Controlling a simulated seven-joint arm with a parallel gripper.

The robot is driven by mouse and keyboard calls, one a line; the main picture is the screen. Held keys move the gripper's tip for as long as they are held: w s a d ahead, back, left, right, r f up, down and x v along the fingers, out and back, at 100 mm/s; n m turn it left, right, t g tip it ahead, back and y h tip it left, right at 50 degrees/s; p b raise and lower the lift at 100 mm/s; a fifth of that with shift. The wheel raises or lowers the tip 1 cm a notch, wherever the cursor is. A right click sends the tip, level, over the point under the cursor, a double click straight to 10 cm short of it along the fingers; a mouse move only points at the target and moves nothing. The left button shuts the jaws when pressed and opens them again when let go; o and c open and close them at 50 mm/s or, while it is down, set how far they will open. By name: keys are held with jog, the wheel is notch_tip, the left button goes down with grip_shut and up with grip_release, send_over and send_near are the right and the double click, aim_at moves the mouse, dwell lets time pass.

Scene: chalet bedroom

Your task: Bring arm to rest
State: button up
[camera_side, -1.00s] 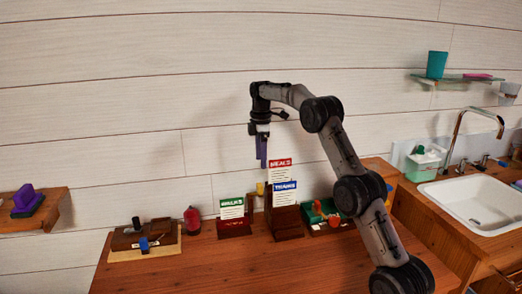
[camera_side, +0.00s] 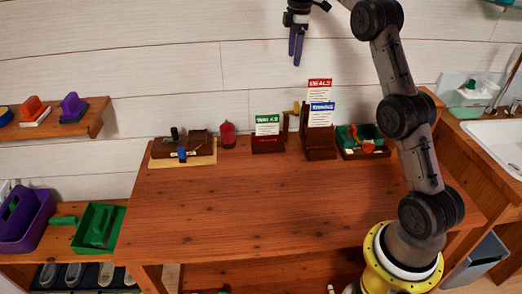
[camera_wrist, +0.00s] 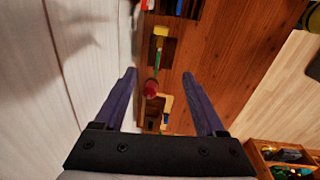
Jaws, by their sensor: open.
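My gripper (camera_side: 297,48) hangs in the air high above the back of the wooden table (camera_side: 260,210), in front of the white plank wall, with its purple fingers pointing down. In the wrist view my gripper (camera_wrist: 160,95) shows its two fingers spread wide apart with nothing held between them. Below it, far off, are a red bottle-like object (camera_wrist: 151,88) and the table's back edge. My arm rises from its yellow base at the table's right front.
Along the table's back stand a brown organizer (camera_side: 198,148), a red object (camera_side: 227,135), card holders with a green card (camera_side: 267,126), red card (camera_side: 319,90) and blue card (camera_side: 321,114), and a tray (camera_side: 362,142). The sink (camera_side: 500,145) is right. The front tabletop is clear.

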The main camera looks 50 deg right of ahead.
jog(key=s+a+r+n+t, duration=0.1)
jog(key=s+a+r, duration=0.2)
jog(key=a+r, duration=0.3)
jog(key=s+a+r+t, duration=0.1)
jog(key=s+a+r, duration=0.3)
jog(key=a+r, duration=0.15)
jog(key=s+a+r+t, duration=0.1)
jog(key=s+a+r, duration=0.1)
jog(key=s+a, duration=0.75)
jog(key=s+a+f+m+t, duration=0.1)
jog(key=s+a+f+m, duration=0.15)
jog(key=s, duration=0.35)
jog(key=s+a+f+m, duration=0.1)
jog(key=s+a+f, duration=0.1)
jog(key=s+f, duration=0.25)
jog(key=s+a+f+m, duration=0.1)
jog(key=s+f+m, duration=0.4)
jog(key=f+m, duration=0.2)
jog(key=shift+s+f+t, duration=0.4)
jog(key=shift+f, duration=1)
